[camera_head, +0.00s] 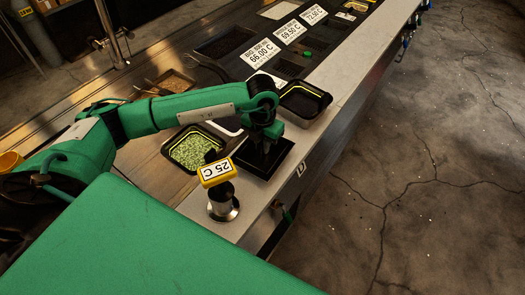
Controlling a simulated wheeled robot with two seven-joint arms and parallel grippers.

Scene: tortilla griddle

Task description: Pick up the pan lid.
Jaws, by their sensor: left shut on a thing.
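A black square piece that looks like the pan lid (264,173) is at the counter's front edge, below my left gripper. My left gripper (263,148) points down at its middle and is shut on it, though the fingertips and the gripped part are dark and hard to make out. I cannot tell whether the lid rests on the counter or is slightly raised. A square pan of chopped green food (195,150) is just left of it. My right gripper is not in view.
An empty black pan (303,101) sits behind the gripper to the right. A yellow 25 C display (217,172) on a round metal post stands close to the lid's left. Price signs (260,53) stand farther back. Open floor lies to the right.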

